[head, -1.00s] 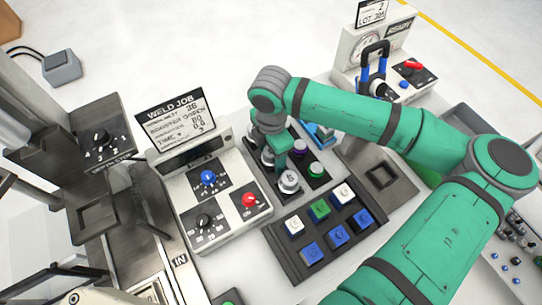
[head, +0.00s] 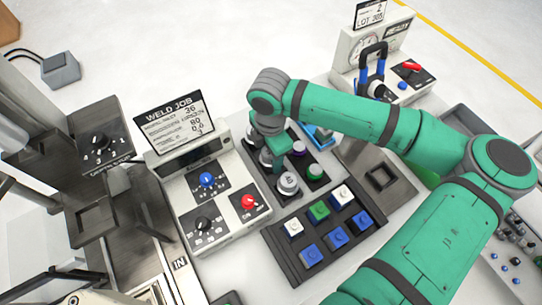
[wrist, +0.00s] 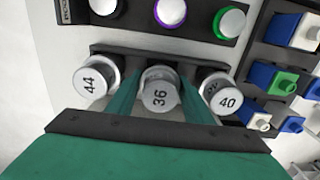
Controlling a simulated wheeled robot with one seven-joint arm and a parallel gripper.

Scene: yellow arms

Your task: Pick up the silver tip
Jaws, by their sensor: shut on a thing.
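Three silver tips stand in a row in a dark rack; the wrist view shows the tip marked 44 (wrist: 97,82), the tip marked 36 (wrist: 160,90) in the middle and the tip marked 40 (wrist: 222,95) on the right. My gripper (wrist: 160,98) has its green fingers on both sides of the tip marked 36 and is shut on it. In the head view my gripper (head: 276,152) is over the row and partly hides it; one silver tip (head: 288,183) shows clear at the near end. Whether the held tip is clear of the rack cannot be told.
Purple-ringed and green-ringed caps (head: 299,148) sit beside the tips. A tray of white, green and blue blocks (head: 318,232) is nearer. A control box (head: 220,200) with knobs and a WELD JOB sign (head: 175,115) reading 36 stands left. An empty square recess (head: 381,177) is right.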

